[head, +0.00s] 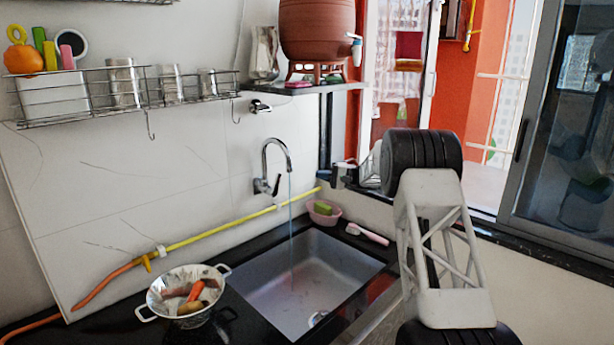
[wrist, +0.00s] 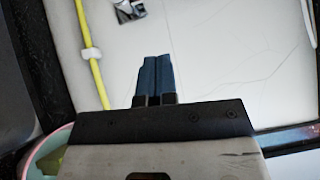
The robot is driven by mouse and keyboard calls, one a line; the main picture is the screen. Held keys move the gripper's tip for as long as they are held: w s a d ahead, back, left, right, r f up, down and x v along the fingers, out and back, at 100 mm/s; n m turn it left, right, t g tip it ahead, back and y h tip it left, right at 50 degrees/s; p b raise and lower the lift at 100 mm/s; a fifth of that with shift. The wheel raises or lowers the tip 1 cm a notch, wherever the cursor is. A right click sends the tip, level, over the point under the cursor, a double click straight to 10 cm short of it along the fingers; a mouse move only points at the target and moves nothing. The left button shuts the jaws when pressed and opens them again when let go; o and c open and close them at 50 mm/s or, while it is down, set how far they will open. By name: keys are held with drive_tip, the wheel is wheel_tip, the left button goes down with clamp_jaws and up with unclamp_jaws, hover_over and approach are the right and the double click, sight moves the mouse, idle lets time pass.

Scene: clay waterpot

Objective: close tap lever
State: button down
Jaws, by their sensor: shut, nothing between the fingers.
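The chrome tap (head: 275,160) is fixed to the white wall above the sink, with a curved spout and a thin stream of water (head: 291,225) falling from it. Its small lever (head: 276,186) hangs at the tap's base. My gripper (head: 324,174) is to the right of the tap, apart from it, with its fingers toward the wall. In the wrist view my gripper's blue fingers (wrist: 155,62) are pressed together and empty. A chrome part of the tap (wrist: 128,10) shows beyond the fingertips, cut off by the top edge.
A yellow hose (head: 225,226) runs along the wall below the tap. The pink bowl with a sponge (head: 323,216) sits at the sink's back corner. A colander (head: 182,297) stands left of the sink (head: 262,300). The clay pot (head: 317,30) is on a shelf above.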

sight(275, 185)
drive_tip(key=s+a+r, duration=0.1)
drive_tip(key=s+a, duration=0.1)
drive_tip(key=a, duration=1)
drive_tip(key=shift+s+a, duration=0.2)
drive_tip(key=shift+s, duration=0.1)
drive_tip(key=shift+s+a+r, duration=0.1)
drive_tip(key=shift+r, duration=0.05)
drive_tip(key=shift+s+a+r+n+h, duration=0.35)
drive_tip(key=shift+s+n+h, duration=0.05)
drive_tip(key=shift+n+h, duration=0.25)
drive_tip(key=shift+s+a+r+n+h, duration=0.35)
drive_tip(key=shift+n+h, duration=0.2)
drive_tip(key=shift+n, duration=0.1)
drive_tip(key=shift+f, duration=0.1)
drive_tip(key=shift+w+d, duration=0.1)
